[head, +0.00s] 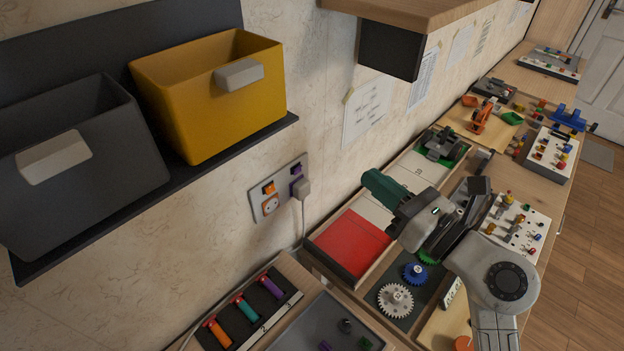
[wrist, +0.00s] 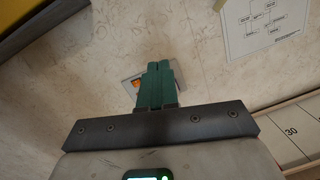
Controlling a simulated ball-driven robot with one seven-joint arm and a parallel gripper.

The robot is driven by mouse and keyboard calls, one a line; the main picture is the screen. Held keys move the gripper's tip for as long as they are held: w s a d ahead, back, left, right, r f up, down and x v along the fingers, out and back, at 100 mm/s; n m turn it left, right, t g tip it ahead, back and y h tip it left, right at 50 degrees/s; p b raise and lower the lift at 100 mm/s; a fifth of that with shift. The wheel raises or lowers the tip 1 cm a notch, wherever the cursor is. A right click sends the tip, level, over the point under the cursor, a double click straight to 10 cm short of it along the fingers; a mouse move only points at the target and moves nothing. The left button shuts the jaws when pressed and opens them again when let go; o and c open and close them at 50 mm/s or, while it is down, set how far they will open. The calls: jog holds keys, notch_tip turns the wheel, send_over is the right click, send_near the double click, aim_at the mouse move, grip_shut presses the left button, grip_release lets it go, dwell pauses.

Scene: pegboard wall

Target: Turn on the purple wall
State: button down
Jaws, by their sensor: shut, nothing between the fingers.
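A grey wall plate (head: 281,190) is mounted on the wall below the bins. It carries an orange switch (head: 268,187) on the left and a purple switch (head: 296,170) at its upper right. Under the orange switch is an orange-ringed socket (head: 270,204); under the purple one a plug (head: 302,188) with a cable is in place. My gripper (head: 370,180), with green fingers, is shut and empty, to the right of the plate and apart from it. In the wrist view, my shut fingers (wrist: 158,68) cover most of the plate (wrist: 131,83); the purple switch is hidden there.
A yellow bin (head: 205,100) and a dark grey bin (head: 75,170) sit on a wall shelf at upper left. A wooden cabinet (head: 400,12) overhangs at the top. A workbench with trays, gears (head: 396,300) and boards lies below my arm. The wall between plate and gripper is bare.

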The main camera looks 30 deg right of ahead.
notch_tip(320, 180, down, 7)
jog(key=a+n+g, duration=0.1)
jog(key=n+g, duration=0.2)
jog(key=g, duration=0.1)
jog(key=shift+n, duration=0.3)
send_near(298, 171)
jog(key=w+f, duration=0.1)
jog(key=f, duration=0.1)
jog(key=w+a+f, duration=0.1)
jog(key=w, duration=0.1)
jog(key=shift+f+p, duration=0.35)
jog(key=shift+f, duration=0.05)
jog(key=shift+w+a+r+p, duration=0.25)
jog(key=shift+w+r+p, duration=0.2)
jog(key=shift+w+r, duration=0.4)
jog(key=shift+w+a+r, duration=0.15)
jog(key=shift+w+r, duration=0.05)
jog(key=shift+w, duration=0.3)
